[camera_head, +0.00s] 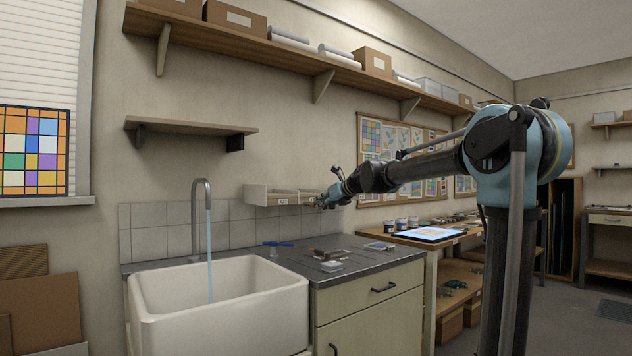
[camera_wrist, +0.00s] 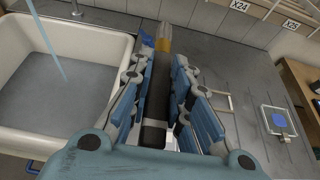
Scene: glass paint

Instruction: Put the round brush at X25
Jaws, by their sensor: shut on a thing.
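In the wrist view my gripper (camera_wrist: 160,66) is shut on a long dark-handled thing with a yellow-orange end, which looks like the round brush (camera_wrist: 158,88). It points away from the wrist, above the grey counter. The X25 label (camera_wrist: 291,25) shows at the top right of the wrist view, right of the X24 label (camera_wrist: 240,6). The spot at X25 is apart from the brush and partly cut off.
The white sink (camera_head: 218,304) with running water (camera_head: 209,255) is at the left. A glowing tablet (camera_head: 430,234) is further right.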

